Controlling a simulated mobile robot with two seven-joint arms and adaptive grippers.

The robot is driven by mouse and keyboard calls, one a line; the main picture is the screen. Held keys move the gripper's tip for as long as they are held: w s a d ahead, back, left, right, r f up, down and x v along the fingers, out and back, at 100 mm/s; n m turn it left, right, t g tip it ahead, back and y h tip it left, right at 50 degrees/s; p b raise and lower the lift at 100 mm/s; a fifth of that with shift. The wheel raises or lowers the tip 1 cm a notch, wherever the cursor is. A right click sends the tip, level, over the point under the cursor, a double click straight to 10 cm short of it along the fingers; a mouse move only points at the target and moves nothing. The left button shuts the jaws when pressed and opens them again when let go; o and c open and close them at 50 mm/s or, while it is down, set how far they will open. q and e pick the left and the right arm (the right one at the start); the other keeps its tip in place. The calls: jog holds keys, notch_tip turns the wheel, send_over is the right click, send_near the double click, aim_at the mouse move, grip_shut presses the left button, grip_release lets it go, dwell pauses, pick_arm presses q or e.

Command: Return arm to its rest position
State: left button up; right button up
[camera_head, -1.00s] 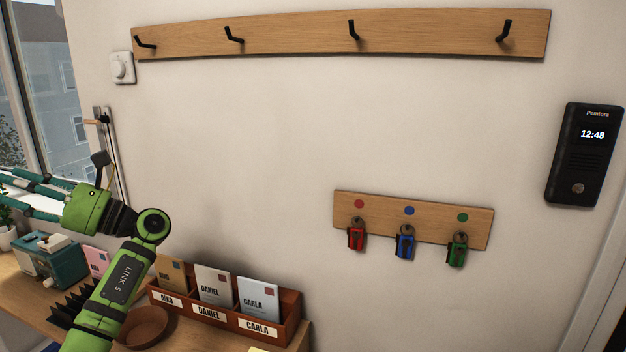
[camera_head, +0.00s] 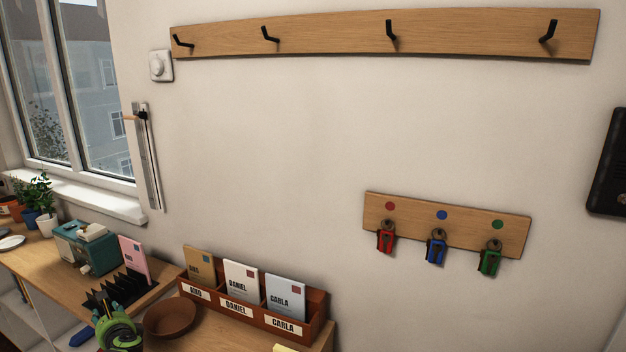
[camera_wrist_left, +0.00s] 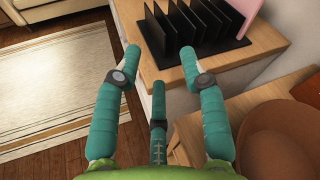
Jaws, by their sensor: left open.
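My left arm's green wrist part (camera_head: 120,336) shows at the bottom left of the head view, low in front of the desk; its fingers are hardly visible there. In the left wrist view my left gripper (camera_wrist_left: 159,62) is open and empty. Its teal fingers are spread apart, over the edge of the desk near the black slotted rack (camera_wrist_left: 200,30). My right gripper is in neither view.
The desk holds the black rack with a pink card (camera_head: 134,262), a brown bowl (camera_head: 171,317), a letter sorter (camera_head: 312,308) and a teal box (camera_head: 88,245). A key board (camera_head: 448,223) and hook rail (camera_head: 330,37) hang above. A striped rug (camera_wrist_left: 60,90) lies on the floor.

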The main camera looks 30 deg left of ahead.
pick_arm(q)
jog(key=s+d+f+n+g+h, duration=0.25)
jog(key=s+f+n+h, duration=0.5)
jog(key=s+f, duration=1.25)
jog(key=s+d+f+n+h, duration=0.1)
jog(key=s+d+f+n, duration=0.15)
jog(key=d+f, duration=0.75)
jog(key=s+d+f+n+h, duration=0.1)
jog(key=s+d+f+h, duration=0.15)
jog(key=d+f, duration=0.75)
jog(key=s+d+f+n+h, duration=0.1)
jog(key=d+h, duration=0.1)
jog(key=d, duration=1.6)
jog(key=s+d+f+h, duration=0.1)
jog(key=d+f, duration=0.1)
jog(key=d, duration=1.5)
jog(key=shift+s+d+f+n+h, duration=0.15)
jog(key=shift+s+d+n+h, duration=0.05)
jog(key=shift+d+n+h, duration=0.2)
jog(key=shift+s+g, duration=0.15)
jog(key=shift+g, duration=0.1)
